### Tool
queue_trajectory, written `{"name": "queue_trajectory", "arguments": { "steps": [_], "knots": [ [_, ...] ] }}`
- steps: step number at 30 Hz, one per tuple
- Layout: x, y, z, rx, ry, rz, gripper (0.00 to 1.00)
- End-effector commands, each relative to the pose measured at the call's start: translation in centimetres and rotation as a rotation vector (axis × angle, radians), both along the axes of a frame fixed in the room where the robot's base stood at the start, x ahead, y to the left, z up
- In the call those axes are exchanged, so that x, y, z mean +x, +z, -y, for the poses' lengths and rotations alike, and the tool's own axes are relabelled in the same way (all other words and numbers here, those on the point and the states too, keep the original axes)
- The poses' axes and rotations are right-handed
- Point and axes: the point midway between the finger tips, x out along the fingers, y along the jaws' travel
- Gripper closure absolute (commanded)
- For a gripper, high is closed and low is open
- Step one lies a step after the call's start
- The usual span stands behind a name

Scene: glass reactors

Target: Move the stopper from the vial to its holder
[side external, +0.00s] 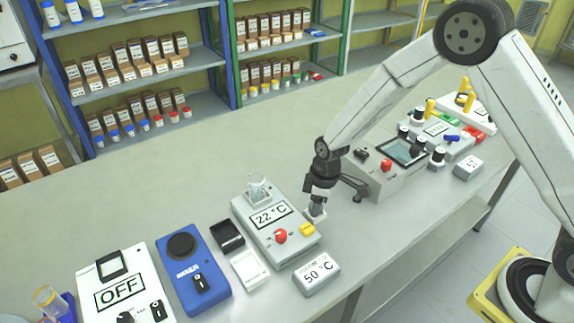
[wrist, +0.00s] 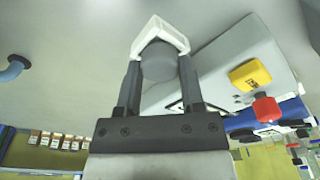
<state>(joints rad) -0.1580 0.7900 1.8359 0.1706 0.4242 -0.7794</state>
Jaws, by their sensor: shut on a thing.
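My gripper (side external: 317,210) points down beside the right edge of the 22 °C hotplate, low over the bench. In the wrist view my gripper (wrist: 160,62) is shut on a grey rounded piece, the stopper (wrist: 158,66), between its dark fingers with pale tips. In the side view the stopper is too small to make out. A clear glass vessel (side external: 258,188) stands on the hotplate (side external: 250,222). A vial with orange content (side external: 46,298) stands at the bottom left edge. I cannot tell which piece is the stopper's holder.
The hotplate has a red knob (side external: 280,236) and a yellow button (side external: 307,230). A 50 °C box (side external: 317,278) stands in front. Black (side external: 227,236) and white (side external: 249,271) trays and a blue device (side external: 192,275) are to the left. A console with a screen (side external: 400,152) stands to the right.

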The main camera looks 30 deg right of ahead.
Motion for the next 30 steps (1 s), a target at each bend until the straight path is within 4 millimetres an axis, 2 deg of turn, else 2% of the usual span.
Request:
{"name": "queue_trajectory", "arguments": {
  "steps": [13, 14, 15, 17, 18, 24, 26, 30],
  "knots": [
    [0.02, -0.14, 0.0, 0.0, 0.0, 0.001, 1.0],
    [0.02, -0.14, 0.0, 0.0, 0.0, 0.001, 0.48],
    [0.02, -0.14, 0.0, 0.0, 0.0, 0.001, 0.35],
    [0.02, -0.14, 0.0, 0.0, 0.0, 0.001, 0.16],
    [0.01, -0.14, 0.0, 0.0, 0.0, 0.001, 0.1],
    [0.01, -0.14, 0.0, -0.001, 0.0, 0.001, 0.1],
    [0.01, -0.14, 0.0, 0.0, 0.0, 0.0, 0.0],
    [0.0, -0.14, 0.0, 0.0, 0.0, 0.0, 0.0]
  ]
}}
